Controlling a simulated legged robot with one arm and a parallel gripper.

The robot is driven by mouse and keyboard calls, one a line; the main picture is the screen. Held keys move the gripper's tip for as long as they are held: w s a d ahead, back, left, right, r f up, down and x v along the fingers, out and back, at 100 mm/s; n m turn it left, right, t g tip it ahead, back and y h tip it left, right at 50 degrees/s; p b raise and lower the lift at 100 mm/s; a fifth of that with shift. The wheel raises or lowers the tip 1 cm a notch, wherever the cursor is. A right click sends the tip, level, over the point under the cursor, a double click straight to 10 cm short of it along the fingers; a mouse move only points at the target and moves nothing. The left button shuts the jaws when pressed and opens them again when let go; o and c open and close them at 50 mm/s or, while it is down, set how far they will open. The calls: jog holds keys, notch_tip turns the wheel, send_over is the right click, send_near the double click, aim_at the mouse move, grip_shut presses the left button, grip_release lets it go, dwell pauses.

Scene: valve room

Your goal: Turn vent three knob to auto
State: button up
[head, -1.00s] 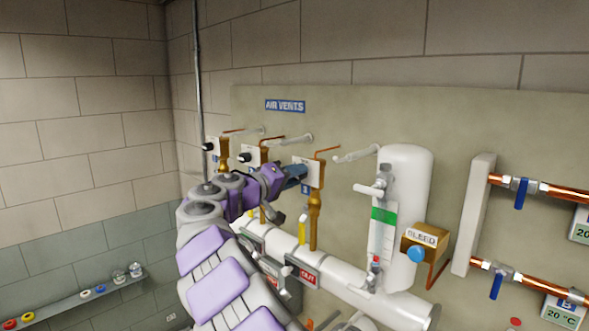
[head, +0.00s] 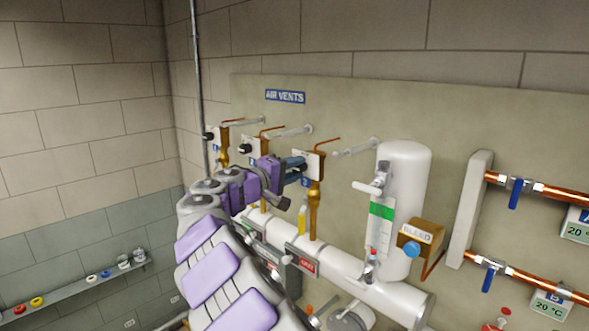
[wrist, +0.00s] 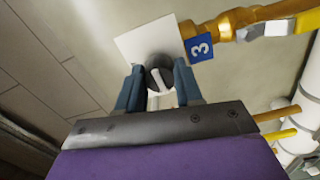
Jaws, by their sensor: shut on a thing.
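The vent three knob (wrist: 158,76) is a dark round knob with a pale bar across its face, in front of a square white plate (wrist: 143,40). A blue tag reading 3 (wrist: 199,48) is beside the plate. My gripper (wrist: 158,82) has its two blue fingers on either side of the knob, shut on it. In the head view, my gripper (head: 294,163) reaches the white plate of the nearest vent. The plate's lettering is too small to read, so I cannot tell the knob's setting.
Two more vents with black knobs, one of them the middle knob (head: 243,149), stand to the left under the AIR VENTS sign (head: 285,96). A white cylinder (head: 408,200) and the BLEED box (head: 422,240) are on the right. A large white pipe (head: 335,268) runs below.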

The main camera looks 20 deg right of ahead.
jog(key=shift+f, duration=0.1)
jog(key=o, duration=1)
jog(key=shift+w+a, duration=0.15)
jog(key=shift+w, duration=0.1)
jog(key=shift+o, duration=0.2)
jog(key=shift+s, duration=0.2)
jog(key=shift+a, duration=0.4)
jog(key=b+v, duration=0.3)
jog(key=v, duration=1.3)
jog(key=shift+a, duration=0.4)
jog(key=shift+s+d, duration=0.15)
